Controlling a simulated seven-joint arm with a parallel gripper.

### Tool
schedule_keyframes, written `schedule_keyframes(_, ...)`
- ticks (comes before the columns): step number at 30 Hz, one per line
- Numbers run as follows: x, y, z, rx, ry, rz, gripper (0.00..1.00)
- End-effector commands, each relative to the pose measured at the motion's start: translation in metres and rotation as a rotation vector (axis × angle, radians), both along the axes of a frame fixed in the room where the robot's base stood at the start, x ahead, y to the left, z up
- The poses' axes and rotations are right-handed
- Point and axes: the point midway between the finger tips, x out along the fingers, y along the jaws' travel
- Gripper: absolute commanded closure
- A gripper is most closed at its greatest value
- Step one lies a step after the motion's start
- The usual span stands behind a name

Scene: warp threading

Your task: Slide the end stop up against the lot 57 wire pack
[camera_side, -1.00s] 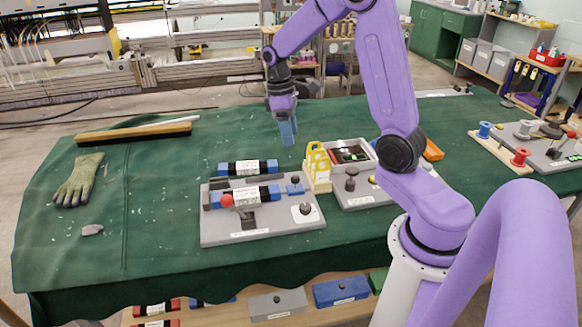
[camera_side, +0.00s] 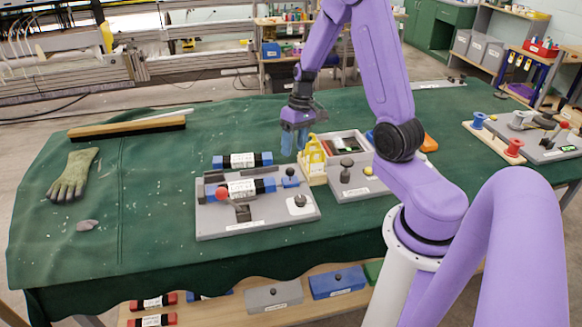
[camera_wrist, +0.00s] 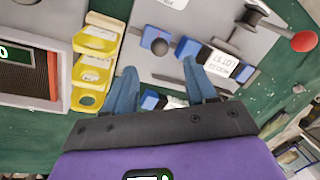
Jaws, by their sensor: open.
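The lot 57 wire pack (camera_side: 242,188) has blue ends, a dark body and a white label. It lies on a grey fixture plate (camera_side: 215,225); its label reads in the wrist view (camera_wrist: 216,66). The end stop (camera_side: 290,181) is a small blue block with a dark round knob, just right of the pack with a small gap. In the wrist view the end stop (camera_wrist: 160,46) is left of the pack. My gripper (camera_side: 295,148) is open and empty, above and behind the fixture. Its blue fingers (camera_wrist: 158,88) stand apart over the near plate edge.
A second pack (camera_side: 242,160) lies behind the plate, partly hidden by my fingers in the wrist view. A red-knobbed lever (camera_side: 223,194) stands at the plate's front. Yellow holders (camera_side: 313,160) and a grey tray (camera_side: 345,185) stand to the right.

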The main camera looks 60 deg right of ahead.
Motion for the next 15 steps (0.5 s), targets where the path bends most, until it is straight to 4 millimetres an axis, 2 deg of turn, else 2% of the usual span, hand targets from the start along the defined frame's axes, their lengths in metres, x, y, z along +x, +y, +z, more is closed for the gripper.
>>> schedule_keyframes(3, -0.001, 0.004, -0.022, 0.000, 0.005, 0.000, 0.44)
schedule_keyframes(9, 0.000, 0.009, -0.051, -0.001, 0.004, 0.001, 0.44)
schedule_keyframes(15, 0.003, 0.013, -0.069, 0.000, 0.000, 0.001, 0.44)
